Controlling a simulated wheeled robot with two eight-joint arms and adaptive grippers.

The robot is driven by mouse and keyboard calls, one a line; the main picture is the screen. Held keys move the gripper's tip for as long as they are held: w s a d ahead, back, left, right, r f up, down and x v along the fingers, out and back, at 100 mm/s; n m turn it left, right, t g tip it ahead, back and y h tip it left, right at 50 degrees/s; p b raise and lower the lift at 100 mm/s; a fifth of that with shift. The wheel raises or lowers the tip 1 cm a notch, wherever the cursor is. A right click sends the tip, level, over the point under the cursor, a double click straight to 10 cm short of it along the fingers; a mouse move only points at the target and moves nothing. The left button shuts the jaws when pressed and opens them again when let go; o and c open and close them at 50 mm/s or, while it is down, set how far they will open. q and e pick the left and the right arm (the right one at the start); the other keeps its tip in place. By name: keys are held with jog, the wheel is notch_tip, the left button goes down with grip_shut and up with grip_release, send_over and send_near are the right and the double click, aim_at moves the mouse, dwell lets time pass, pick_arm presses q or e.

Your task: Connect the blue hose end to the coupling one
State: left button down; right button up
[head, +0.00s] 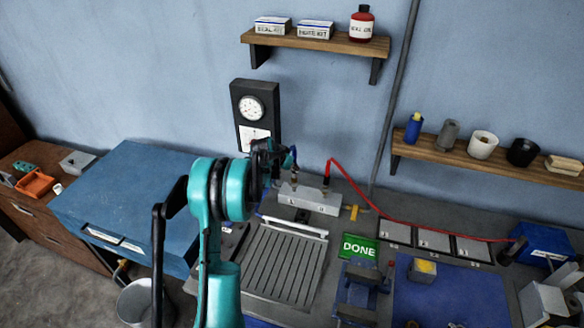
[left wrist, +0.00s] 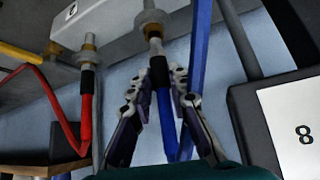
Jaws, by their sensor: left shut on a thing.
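The grey coupling block (head: 308,202) stands at the back of the bench with two metal couplings on top. My left gripper (head: 284,160) is above its left end. In the left wrist view, my left gripper (left wrist: 163,85) is shut on the blue hose (left wrist: 166,122) just behind its black end (left wrist: 155,50). That end lines up with the left coupling (left wrist: 150,24) and looks close against it; I cannot tell whether it is seated. The red hose (head: 398,219) has its black end (left wrist: 87,82) on the other coupling (left wrist: 88,48). My right gripper is not in view.
A gauge panel (head: 255,113) is on the wall behind my left gripper. A yellow handle (head: 353,212) sticks out right of the block. A ribbed tray (head: 285,264), green DONE sign (head: 360,247) and vise (head: 362,282) are in front. The red hose crosses the bench rightward.

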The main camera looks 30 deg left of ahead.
pick_arm(q)
jog(key=shift+f+b, duration=1.15)
jog(key=shift+f, duration=0.2)
dwell(0.6)
jog(key=c, duration=1)
grip_release()
jog(key=shift+p+v, duration=1.25)
jog(key=shift+v, duration=2.3)
jog(key=shift+d, duration=0.1)
jog(key=s+d+r+b, duration=0.1)
jog(key=s+d+b, duration=0.4)
jog(key=d, duration=0.4)
jog(key=s+d+r+b, duration=0.1)
jog(key=s+d+b, duration=0.2)
jog(key=s+d, duration=0.45)
jog(key=shift+g, duration=0.4)
jog(key=s+d+f+b, duration=0.3)
jog(key=s, duration=0.3)
jog(key=s+d+f+b, duration=0.2)
jog(key=s+d+f, duration=0.2)
jog(key=s, duration=0.3)
jog(key=s+d+f+b, duration=0.3)
jog(key=s+d, duration=0.1)
jog(key=s, duration=0.2)
jog(key=shift+s+f+b, duration=0.2)
jog(key=shift+s+b, duration=0.1)
jog(key=shift+s, duration=0.1)
